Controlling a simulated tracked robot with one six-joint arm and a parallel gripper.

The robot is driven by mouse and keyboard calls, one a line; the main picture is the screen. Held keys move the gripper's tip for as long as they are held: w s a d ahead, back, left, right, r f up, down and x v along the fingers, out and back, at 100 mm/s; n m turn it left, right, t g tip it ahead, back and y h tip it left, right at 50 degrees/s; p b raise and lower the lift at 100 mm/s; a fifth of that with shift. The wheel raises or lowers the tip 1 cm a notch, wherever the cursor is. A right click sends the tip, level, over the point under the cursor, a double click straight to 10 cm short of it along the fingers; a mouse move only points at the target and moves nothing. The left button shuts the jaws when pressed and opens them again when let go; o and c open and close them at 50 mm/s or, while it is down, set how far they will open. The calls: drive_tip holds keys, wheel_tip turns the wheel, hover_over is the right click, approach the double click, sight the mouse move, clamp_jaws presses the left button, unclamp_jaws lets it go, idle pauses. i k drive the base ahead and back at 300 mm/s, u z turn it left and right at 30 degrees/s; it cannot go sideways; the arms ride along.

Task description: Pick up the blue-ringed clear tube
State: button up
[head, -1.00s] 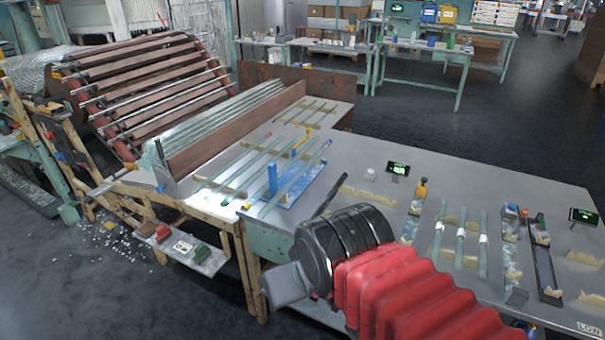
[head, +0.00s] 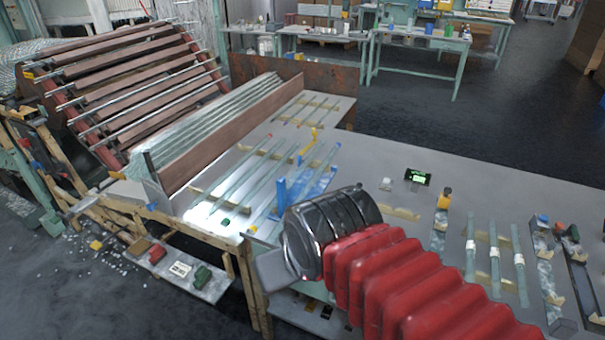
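Several clear, greenish tubes lie side by side on pale notched supports at the left part of the grey table. The rightmost tube (head: 324,165) has a blue mark at its far end and lies over a blue plate (head: 319,188); it appears to be the blue-ringed one, though the ring is too small to make out. Its near end is hidden behind my arm. My gripper (head: 273,270) is at the table's front edge, in front of the tubes and apart from them as far as I see. Only a grey block-like part shows beyond the black wrist; its fingers are not clear.
Three white-banded tubes (head: 495,255) lie at the right, near a small display (head: 418,178). The table's middle is mostly bare.

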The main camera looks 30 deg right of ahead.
sight(274, 236)
drive_tip(key=i, duration=0.9)
